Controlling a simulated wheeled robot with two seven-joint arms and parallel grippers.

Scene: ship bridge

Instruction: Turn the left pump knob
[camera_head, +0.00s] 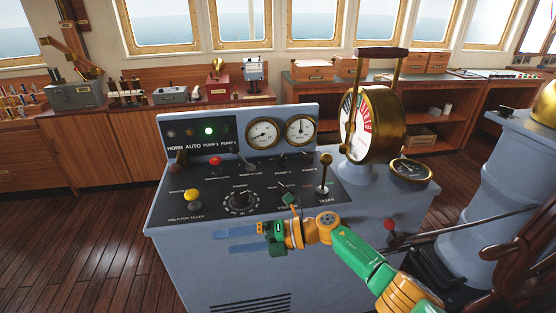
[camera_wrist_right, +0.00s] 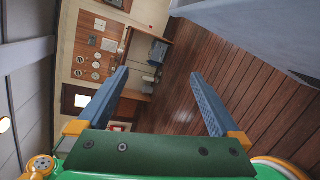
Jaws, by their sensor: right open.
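A blue-grey control console (camera_head: 200,275) stands in the middle of the head view. Its dark sloping top carries several knobs and levers: a red knob (camera_head: 215,162), a yellow knob (camera_head: 192,195), a large round dial knob (camera_head: 240,202) and small dark switches (camera_head: 282,157). The labels are too small to tell which is the left pump knob. My right gripper (camera_head: 217,241) is in front of the console's front face, below the panel, with its blue fingers pointing left. In the right wrist view its fingers (camera_wrist_right: 158,73) are apart with nothing between them. My left gripper is out of view.
An indicator panel has one lit green lamp (camera_head: 209,130) above the PUMP 1 label. A tall tiller lever (camera_head: 324,172) and a brass telegraph (camera_head: 380,125) rise at the console's right. A wheel (camera_head: 520,245) stands at far right. The wooden floor (camera_head: 90,245) at left is clear.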

